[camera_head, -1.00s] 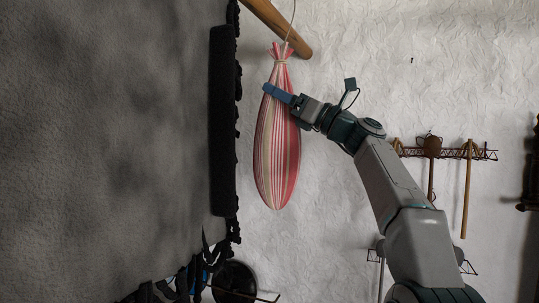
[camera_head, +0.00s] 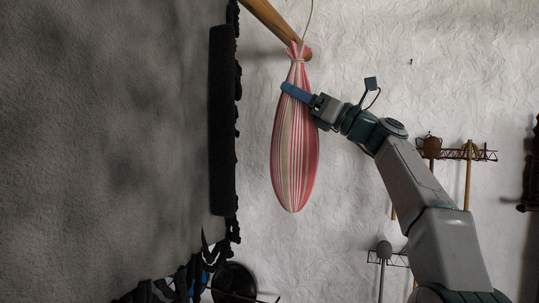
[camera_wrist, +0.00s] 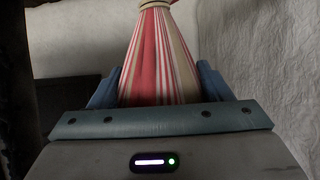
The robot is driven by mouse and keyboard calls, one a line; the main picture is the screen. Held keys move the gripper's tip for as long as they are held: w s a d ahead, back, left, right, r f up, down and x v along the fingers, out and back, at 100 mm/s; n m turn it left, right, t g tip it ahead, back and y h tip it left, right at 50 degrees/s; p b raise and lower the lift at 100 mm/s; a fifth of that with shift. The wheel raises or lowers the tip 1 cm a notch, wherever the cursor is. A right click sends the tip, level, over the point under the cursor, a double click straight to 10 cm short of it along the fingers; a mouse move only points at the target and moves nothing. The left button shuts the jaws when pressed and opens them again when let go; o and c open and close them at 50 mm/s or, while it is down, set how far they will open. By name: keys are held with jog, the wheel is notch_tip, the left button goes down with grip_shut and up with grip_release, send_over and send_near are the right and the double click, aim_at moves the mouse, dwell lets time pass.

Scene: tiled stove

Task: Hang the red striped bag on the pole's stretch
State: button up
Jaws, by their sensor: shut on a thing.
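The red striped bag (camera_head: 296,150) hangs upright below the slanting wooden pole (camera_head: 268,20) in the head view. Its tied neck is close to the pole's lower right end. A thin cord loop (camera_head: 310,18) rises from the neck past that end; I cannot tell whether it goes around the pole. My gripper (camera_head: 290,91) is shut on the bag's upper part, reaching in from the right. In the wrist view the striped cloth (camera_wrist: 158,60) is between my two blue fingers, with the tied neck at the top edge.
A dark stove edge with a black padded strip (camera_head: 222,120) stands left of the bag. A wall rack (camera_head: 470,155) with hanging utensils is at the right. A dark round pan (camera_head: 233,281) is at the lower left. Pale wall is clear around the pole's end.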

jog(key=shift+s+r, duration=0.1)
jog(key=shift+b+v, duration=0.4)
jog(key=shift+v, duration=0.45)
jog(key=shift+s+d+f+b, duration=0.2)
jog(key=shift+s+d+b, duration=0.05)
jog(key=shift+d, duration=0.45)
jog(key=shift+s+d+f+b, duration=0.2)
jog(key=shift+s+d, duration=0.1)
jog(key=shift+d, duration=0.4)
jog(key=shift+s+d+f+b, duration=0.15)
jog(key=shift+s+d+b, duration=0.1)
jog(key=shift+d, duration=0.45)
